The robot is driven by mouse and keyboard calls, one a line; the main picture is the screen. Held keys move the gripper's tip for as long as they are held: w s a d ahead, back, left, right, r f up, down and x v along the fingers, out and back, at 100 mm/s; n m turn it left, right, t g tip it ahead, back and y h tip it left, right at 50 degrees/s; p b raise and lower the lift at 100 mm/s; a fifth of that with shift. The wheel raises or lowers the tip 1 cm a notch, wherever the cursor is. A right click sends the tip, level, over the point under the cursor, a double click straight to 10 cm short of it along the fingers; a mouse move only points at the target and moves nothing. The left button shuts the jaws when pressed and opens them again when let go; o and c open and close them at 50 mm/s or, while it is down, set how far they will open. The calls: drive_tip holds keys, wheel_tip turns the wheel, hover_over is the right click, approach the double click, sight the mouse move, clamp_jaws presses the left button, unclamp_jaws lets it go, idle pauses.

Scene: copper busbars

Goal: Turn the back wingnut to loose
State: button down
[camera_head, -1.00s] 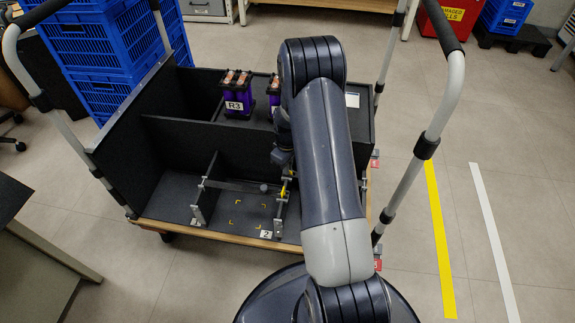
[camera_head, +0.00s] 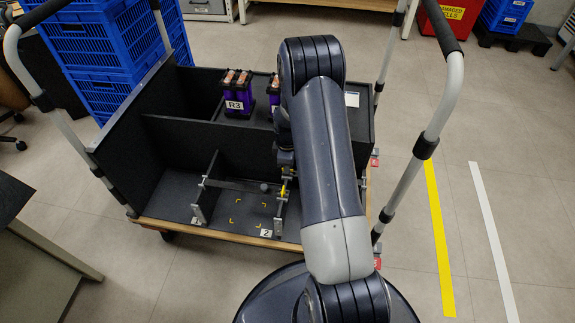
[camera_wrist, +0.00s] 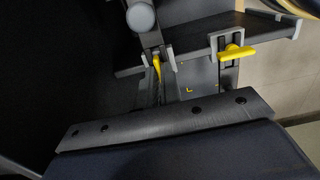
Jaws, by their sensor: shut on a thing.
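My gripper (camera_head: 286,172) is low at the right side of the cart bay, partly hidden behind my arm. It is shut at the back of the clamp bracket, on what appears to be the back wingnut; the contact itself is hidden. A yellow wingnut (camera_head: 283,190) shows just in front of the gripper. In the wrist view one yellow wingnut (camera_wrist: 236,52) lies crosswise on a grey forked bracket. Another yellow piece (camera_wrist: 156,68) stands edge-on by a second grey bracket. The fingertips cannot be made out there.
The cart's black partition (camera_head: 180,150) rises behind the bay. A second upright bracket (camera_head: 205,190) stands left, with a dark bar between. A grey round knob (camera_head: 264,187) is close left of the gripper. A cart handle (camera_head: 440,100) rises right.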

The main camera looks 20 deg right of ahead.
drive_tip(key=c, duration=1.6)
unclamp_jaws()
wheel_tip(320, 180, up, 11)
drive_tip(key=p, duration=0.3)
drive_tip(key=shift+f, duration=0.15)
wheel_tip(320, 180, down, 11)
drive_tip(key=b, duration=0.3)
